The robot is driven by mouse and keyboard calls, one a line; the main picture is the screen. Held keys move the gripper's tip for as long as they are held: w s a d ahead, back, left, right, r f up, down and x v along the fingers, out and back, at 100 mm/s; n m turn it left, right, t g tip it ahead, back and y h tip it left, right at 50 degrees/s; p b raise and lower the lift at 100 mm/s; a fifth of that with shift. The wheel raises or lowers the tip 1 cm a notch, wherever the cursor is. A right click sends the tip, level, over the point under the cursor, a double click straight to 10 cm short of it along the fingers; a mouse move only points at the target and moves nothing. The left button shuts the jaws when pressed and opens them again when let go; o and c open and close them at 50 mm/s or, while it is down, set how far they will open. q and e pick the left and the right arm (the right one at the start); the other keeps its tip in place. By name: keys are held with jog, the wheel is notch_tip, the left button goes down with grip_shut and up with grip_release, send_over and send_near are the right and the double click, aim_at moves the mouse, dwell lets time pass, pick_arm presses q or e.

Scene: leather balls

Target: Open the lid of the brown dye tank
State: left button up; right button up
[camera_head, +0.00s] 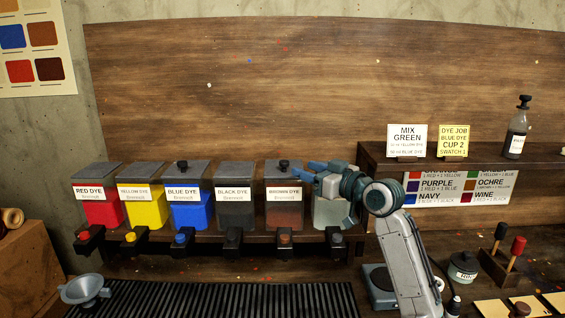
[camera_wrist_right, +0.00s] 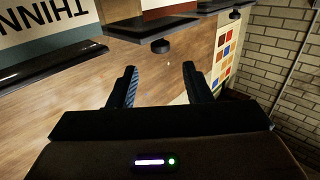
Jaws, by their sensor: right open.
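The brown dye tank (camera_head: 284,212) is a clear box with a white label and dark contents, in the row of tanks in the head view. Its dark lid (camera_head: 296,173) lies flat and shut, with a black knob (camera_head: 284,164) on top. My right gripper (camera_head: 311,169) is at the right side of this lid, its blue-tipped fingers pointing left towards the knob. In the right wrist view my right gripper (camera_wrist_right: 159,78) is open with nothing between its fingers. Dark lids with a near knob (camera_wrist_right: 160,46) and a far knob (camera_wrist_right: 234,14) show beyond. My left gripper is not seen.
The black dye tank (camera_head: 234,208) stands close on the left, beyond it the blue tank (camera_head: 186,211). A clear tank (camera_head: 331,212) stands on the right, under my right gripper. A raised shelf (camera_head: 375,155) with sign cards is further right.

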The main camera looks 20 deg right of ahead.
aim_at(287, 162)
jog(key=p+x, duration=0.2)
jog(key=x, duration=0.5)
jog(key=shift+w+a, duration=0.25)
jog(key=shift+w, duration=0.05)
jog(key=shift+w+a+p, duration=0.15)
jog(key=shift+w+p, duration=0.25)
grip_shut()
